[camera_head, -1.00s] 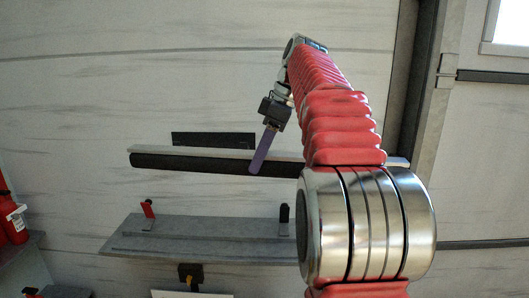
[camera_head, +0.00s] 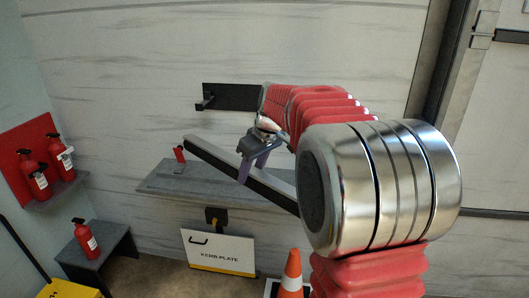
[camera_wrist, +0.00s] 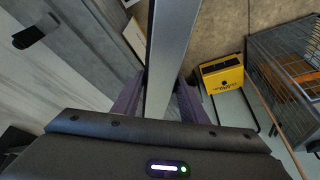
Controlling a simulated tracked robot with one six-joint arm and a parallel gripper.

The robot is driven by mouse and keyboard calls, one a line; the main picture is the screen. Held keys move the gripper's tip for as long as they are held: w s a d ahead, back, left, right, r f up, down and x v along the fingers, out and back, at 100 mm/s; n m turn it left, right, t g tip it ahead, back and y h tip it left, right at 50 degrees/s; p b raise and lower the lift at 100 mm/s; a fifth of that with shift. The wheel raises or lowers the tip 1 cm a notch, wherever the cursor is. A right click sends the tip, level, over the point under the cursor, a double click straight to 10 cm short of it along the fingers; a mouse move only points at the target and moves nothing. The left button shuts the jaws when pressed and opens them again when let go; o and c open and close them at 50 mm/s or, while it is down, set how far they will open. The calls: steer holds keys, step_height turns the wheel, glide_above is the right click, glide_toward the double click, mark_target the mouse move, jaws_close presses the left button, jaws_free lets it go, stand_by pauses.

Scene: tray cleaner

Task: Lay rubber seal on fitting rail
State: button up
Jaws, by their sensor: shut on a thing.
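The rubber seal (camera_head: 212,155) is a long straight bar, pale grey on top and black along its side. My gripper (camera_head: 247,172) has purple fingers and is shut on it. The seal hangs clear of the wall, slanting down to the right in the head view; its right end is hidden behind my arm. In the wrist view the seal (camera_wrist: 172,55) runs up between the fingers (camera_wrist: 160,100). The grey ledge, apparently the fitting rail (camera_head: 160,181), is on the wall behind and below the seal. A red clip (camera_head: 179,154) stands on it; its right part is hidden.
A black wall bracket (camera_head: 232,97) is above the ledge, empty where visible. A kerb plate (camera_head: 217,252) hangs below. An orange cone (camera_head: 291,272) stands on the floor. Fire extinguishers (camera_head: 62,160) are at left. A yellow box (camera_wrist: 222,75) and a cage (camera_wrist: 295,65) show in the wrist view.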

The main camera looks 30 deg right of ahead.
steer(key=s+a+f+m, duration=0.1)
steer(key=a+f+m, duration=0.1)
steer(key=a+f, duration=0.5)
steer(key=s+a+f+m+h, duration=0.1)
steer(key=a+f, duration=0.6)
steer(key=f, duration=0.4)
steer(key=shift+s+a+f+m+t, duration=0.15)
steer(key=shift+s+f+m+t, duration=0.15)
steer(key=shift+m, duration=0.1)
steer(key=shift+s, duration=0.1)
